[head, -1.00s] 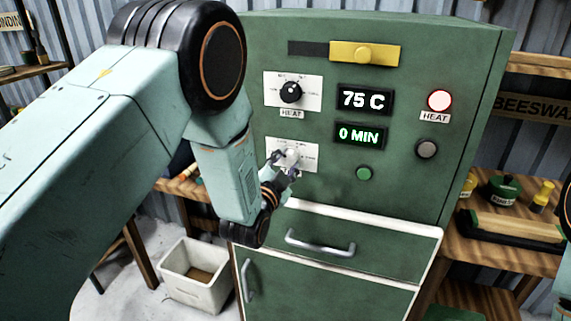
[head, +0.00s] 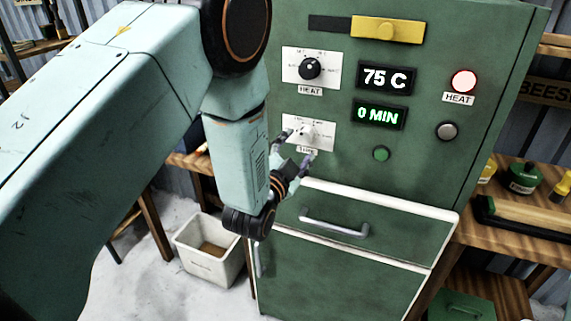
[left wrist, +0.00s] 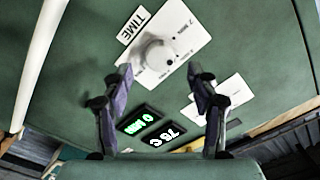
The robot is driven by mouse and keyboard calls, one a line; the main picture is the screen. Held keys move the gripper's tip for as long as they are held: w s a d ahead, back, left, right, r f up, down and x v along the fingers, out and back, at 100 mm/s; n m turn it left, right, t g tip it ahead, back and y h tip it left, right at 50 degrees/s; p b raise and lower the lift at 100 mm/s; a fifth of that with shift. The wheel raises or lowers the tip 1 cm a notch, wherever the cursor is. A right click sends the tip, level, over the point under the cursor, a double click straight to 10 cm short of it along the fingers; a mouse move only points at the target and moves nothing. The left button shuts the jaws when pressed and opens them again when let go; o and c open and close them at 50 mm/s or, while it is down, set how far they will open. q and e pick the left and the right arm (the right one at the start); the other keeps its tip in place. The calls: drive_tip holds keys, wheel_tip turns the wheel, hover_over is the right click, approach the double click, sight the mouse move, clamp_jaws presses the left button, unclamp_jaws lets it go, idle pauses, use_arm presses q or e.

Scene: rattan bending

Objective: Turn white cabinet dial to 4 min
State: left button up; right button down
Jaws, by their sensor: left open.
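The white dial (head: 302,132) sits on a white plate marked TIME on the front of the green cabinet (head: 420,170). It also shows in the left wrist view as a white knob (left wrist: 157,54) on its plate. My left gripper (head: 293,143) is just in front of and below the dial. In the left wrist view its two fingers (left wrist: 160,82) are spread apart with nothing between them, and the knob lies just beyond the tips. I cannot tell whether a finger touches it. The time display (head: 379,115) reads 0 MIN. My right gripper is not in view.
A black HEAT dial (head: 310,68) sits above the white one, beside a 75 C display (head: 386,78). A drawer handle (head: 333,223) juts out below. A white bin (head: 208,247) stands on the floor.

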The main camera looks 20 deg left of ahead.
use_arm(q)
drive_tip(key=s, duration=0.8)
drive_tip(key=shift+a, duration=0.1)
drive_tip(key=s+a+f+n+g+b, duration=0.1)
drive_tip(key=s+f+n+g, duration=0.3)
drive_tip(key=f, duration=0.5)
drive_tip(key=s+a+f+n+g+b, duration=0.1)
drive_tip(key=s+f+n+g+b, duration=0.1)
drive_tip(key=s+f+g, duration=0.6)
drive_tip(key=s+a+f+n+g+b, duration=0.1)
drive_tip(key=s+f+n+g+b, duration=0.2)
drive_tip(key=s+f, duration=1.9)
drive_tip(key=s+g+b, duration=0.1)
drive_tip(key=g+b, duration=0.2)
drive_tip(key=b, duration=0.2)
drive_tip(key=shift+a+f+n+y, duration=0.15)
drive_tip(key=shift+n+y, duration=0.15)
drive_tip(key=shift+n, duration=0.1)
drive_tip(key=shift+s, duration=0.1)
